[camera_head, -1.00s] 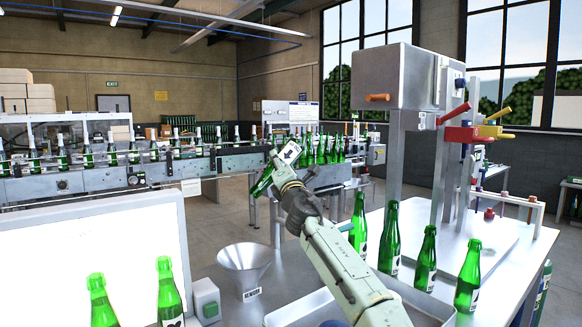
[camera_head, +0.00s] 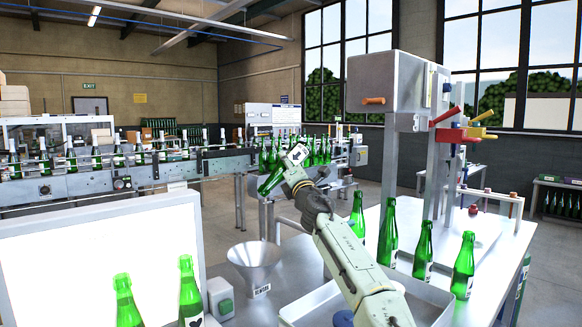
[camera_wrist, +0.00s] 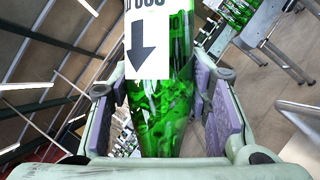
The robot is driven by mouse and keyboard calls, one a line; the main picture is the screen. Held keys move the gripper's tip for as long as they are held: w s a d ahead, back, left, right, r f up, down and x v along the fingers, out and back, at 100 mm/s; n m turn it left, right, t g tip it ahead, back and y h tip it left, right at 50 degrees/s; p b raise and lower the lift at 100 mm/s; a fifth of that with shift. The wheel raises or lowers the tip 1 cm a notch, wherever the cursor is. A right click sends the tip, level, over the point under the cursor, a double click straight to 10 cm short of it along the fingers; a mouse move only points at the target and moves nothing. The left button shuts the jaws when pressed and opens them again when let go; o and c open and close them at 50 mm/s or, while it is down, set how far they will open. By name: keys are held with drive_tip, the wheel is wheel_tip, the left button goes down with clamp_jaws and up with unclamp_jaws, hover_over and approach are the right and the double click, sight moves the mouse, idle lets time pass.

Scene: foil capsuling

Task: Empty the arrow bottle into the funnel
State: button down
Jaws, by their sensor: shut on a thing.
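The arrow bottle (camera_head: 272,180) is green glass with a white label bearing a black arrow. My gripper (camera_head: 302,186) is shut on it and holds it in the air, tilted, above and a little to the right of the funnel. In the wrist view the arrow bottle (camera_wrist: 165,110) lies between the two padded fingers, its label arrow pointing down the picture. The metal funnel (camera_head: 254,262) stands on the metal table at the lower middle, its wide mouth up, with a small label at its base. The bottle is apart from the funnel. Whether liquid is in the bottle is unclear.
Several green bottles (camera_head: 388,235) stand on the right of the table around a metal tray (camera_head: 420,290). Two more bottles (camera_head: 190,290) stand before a white lit panel (camera_head: 100,262). A capsuling machine (camera_head: 395,85) rises behind.

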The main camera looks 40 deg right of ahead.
drive_tip(key=m+g+h, duration=0.1)
drive_tip(key=m, duration=0.3)
drive_tip(key=m+g+h, duration=0.1)
drive_tip(key=m, duration=0.3)
drive_tip(key=shift+w+a+m+h, duration=0.1)
drive_tip(key=shift+a+m+h, duration=0.05)
drive_tip(key=shift+m+h, duration=0.2)
drive_tip(key=m+g, duration=0.1)
drive_tip(key=m, duration=0.3)
drive_tip(key=m+g+h, duration=0.1)
drive_tip(key=m, duration=0.3)
drive_tip(key=shift+r, duration=0.1)
drive_tip(key=m+g, duration=0.1)
drive_tip(key=m, duration=0.2)
drive_tip(key=shift+y, duration=0.25)
drive_tip(key=m+g, duration=0.1)
drive_tip(key=m, duration=0.2)
drive_tip(key=shift+m+y, duration=0.25)
drive_tip(key=shift+y, duration=0.15)
drive_tip(key=m+y, duration=0.1)
drive_tip(key=m, duration=0.3)
drive_tip(key=shift+g, duration=0.4)
